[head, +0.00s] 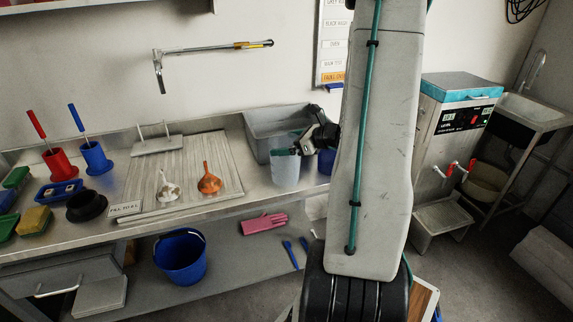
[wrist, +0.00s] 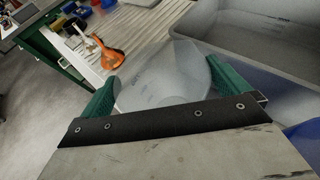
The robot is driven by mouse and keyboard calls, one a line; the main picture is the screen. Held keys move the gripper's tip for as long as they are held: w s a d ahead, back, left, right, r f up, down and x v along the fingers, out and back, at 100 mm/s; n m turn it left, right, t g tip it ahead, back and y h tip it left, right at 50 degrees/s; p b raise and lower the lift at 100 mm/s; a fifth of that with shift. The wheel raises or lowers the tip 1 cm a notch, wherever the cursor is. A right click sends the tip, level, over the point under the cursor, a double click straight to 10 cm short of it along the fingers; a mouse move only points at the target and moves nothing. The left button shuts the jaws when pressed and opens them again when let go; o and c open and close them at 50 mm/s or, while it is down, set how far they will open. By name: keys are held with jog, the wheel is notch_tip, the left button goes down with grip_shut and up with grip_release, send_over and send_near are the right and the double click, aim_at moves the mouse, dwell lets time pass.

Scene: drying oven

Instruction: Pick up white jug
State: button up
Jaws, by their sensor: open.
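A white, translucent jug (head: 285,168) stands on the metal bench in the head view, just in front of a grey basin. In the wrist view the jug (wrist: 165,80) lies between the two green fingers. My gripper (head: 291,146) is at the height of the jug's upper part, and it also shows in the wrist view (wrist: 160,92). It is open, with one finger on each side of the jug. I cannot tell whether either finger touches it. My arm hides part of the bench to the right of the jug.
The grey basin (head: 262,128) stands close behind the jug. A blue container (head: 326,162) is just right of it. A blue bucket (head: 180,262) stands on the lower shelf.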

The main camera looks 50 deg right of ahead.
jog(key=c, duration=1)
jog(key=shift+o, duration=0.2)
jog(key=shift+r, duration=0.1)
